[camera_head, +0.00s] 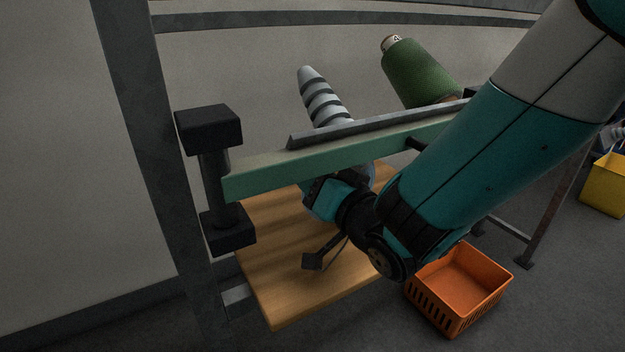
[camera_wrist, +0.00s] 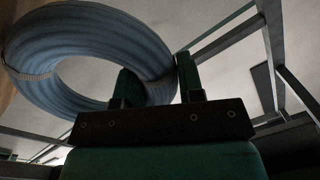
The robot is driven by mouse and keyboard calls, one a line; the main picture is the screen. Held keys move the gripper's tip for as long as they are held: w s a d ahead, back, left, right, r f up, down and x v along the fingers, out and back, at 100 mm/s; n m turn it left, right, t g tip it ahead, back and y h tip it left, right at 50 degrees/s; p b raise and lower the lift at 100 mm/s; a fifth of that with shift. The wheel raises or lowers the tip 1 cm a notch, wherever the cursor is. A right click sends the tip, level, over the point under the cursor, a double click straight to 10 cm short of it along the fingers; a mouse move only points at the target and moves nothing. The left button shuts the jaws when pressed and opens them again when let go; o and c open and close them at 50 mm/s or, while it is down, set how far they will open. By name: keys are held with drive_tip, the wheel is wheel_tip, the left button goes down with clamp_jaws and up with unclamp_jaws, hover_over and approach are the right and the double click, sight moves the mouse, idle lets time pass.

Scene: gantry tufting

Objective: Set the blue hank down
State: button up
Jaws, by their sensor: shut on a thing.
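The blue hank (camera_wrist: 75,92) is a thick ribbed ring with a pale tie on its left side, filling the upper left of the wrist view. My gripper (camera_wrist: 160,82) is shut on the ring's right side, with one finger inside the hole and one outside. In the head view my wrist and a green beam hide most of the hank; a small blue-grey edge (camera_head: 371,172) shows just behind the wrist. The wooden shelf (camera_head: 275,295) lies below and around my wrist. A brown strip borders the hank in the wrist view; I cannot tell whether they touch.
The pale green beam (camera_head: 270,174) crosses in front of the shelf, beside a grey post (camera_head: 155,120). A striped cone (camera_head: 322,98) and a green cone (camera_head: 418,72) stand behind it. An orange basket (camera_head: 462,290) is on the floor at right; a yellow bin (camera_head: 605,185) is farther right.

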drive_tip(key=o, duration=1)
drive_tip(key=shift+f, duration=0.1)
drive_tip(key=b+v, duration=0.7)
drive_tip(key=shift+s+d+f, duration=0.2)
drive_tip(key=shift+s+d, duration=0.1)
drive_tip(key=b+v, duration=0.3)
drive_tip(key=b, duration=0.3)
drive_tip(key=shift+r, duration=0.1)
drive_tip(key=shift+s+d+r+b, duration=0.3)
drive_tip(key=shift+s+b, duration=0.2)
drive_tip(key=shift+b, duration=0.45)
